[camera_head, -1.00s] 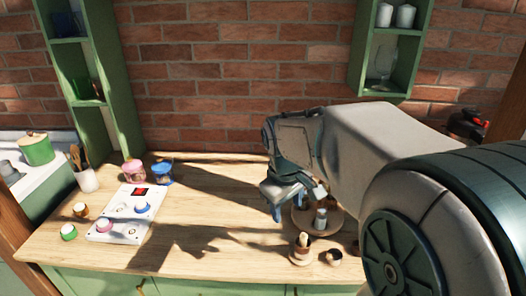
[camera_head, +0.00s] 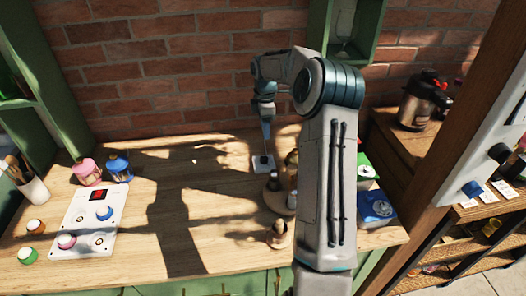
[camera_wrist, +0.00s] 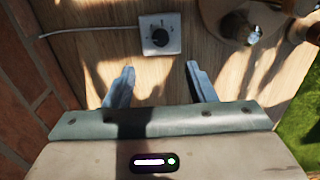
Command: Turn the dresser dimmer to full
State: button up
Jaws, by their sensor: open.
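The dimmer is a small white square plate with a dark round knob (camera_wrist: 160,34) in the wrist view, with a white cord running off to the left. Small dark marks surround the knob; its exact setting is too small to read. In the head view the dimmer (camera_head: 263,163) lies flat on the wooden dresser top (camera_head: 215,235), near the wall. My gripper (camera_wrist: 160,69) is open and empty, its two blue-grey fingers apart with the dimmer beyond their tips. In the head view my gripper (camera_head: 266,138) points down just above the dimmer, with no clear contact.
A round wooden tray (camera_head: 272,201) with bottles stands close to the right of the dimmer. A white panel (camera_head: 98,210) with coloured knobs, pink (camera_head: 88,173) and blue (camera_head: 119,168) jars stand left. Green and blue boxes (camera_head: 376,207) sit right. The brick wall is close behind.

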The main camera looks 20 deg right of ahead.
aim_at(264, 158)
notch_tip(264, 158, down, 13)
jog(key=p, duration=0.2)
jog(key=shift+a+f+p, duration=0.15)
jog(key=shift+f+p, duration=0.05)
jog(key=shift+p, duration=0.15)
jog(key=c, duration=1)
